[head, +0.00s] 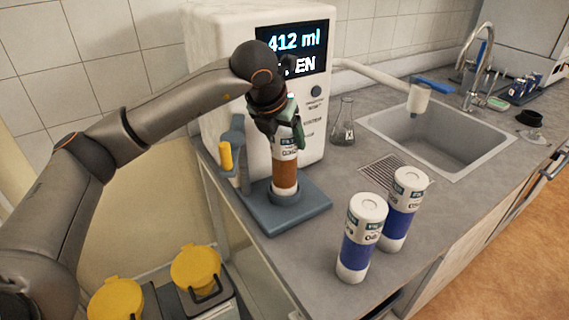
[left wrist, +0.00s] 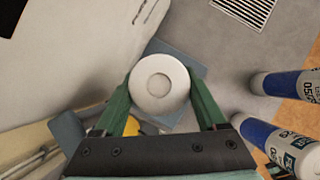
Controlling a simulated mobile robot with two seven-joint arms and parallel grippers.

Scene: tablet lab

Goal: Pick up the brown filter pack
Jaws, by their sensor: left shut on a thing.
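The brown filter pack (head: 285,172) is a white cylinder with a brown band. It stands upright in the round socket of a blue-grey base (head: 310,212) in front of the white machine. My left gripper (head: 285,118) comes down from above and is shut on its upper part. In the left wrist view the pack's round white top (left wrist: 159,88) sits between the two green fingers (left wrist: 160,100). The fingers cover part of its label in the head view. My right gripper is not in view.
Two blue-banded filter packs (head: 361,238) (head: 403,208) stand on the counter to the right. The white machine (head: 230,60) reads "412 ml". A yellow handle (head: 226,156) is left of the pack. A flask (head: 343,124), sink (head: 450,142) and yellow-lidded bins (head: 195,268) are around.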

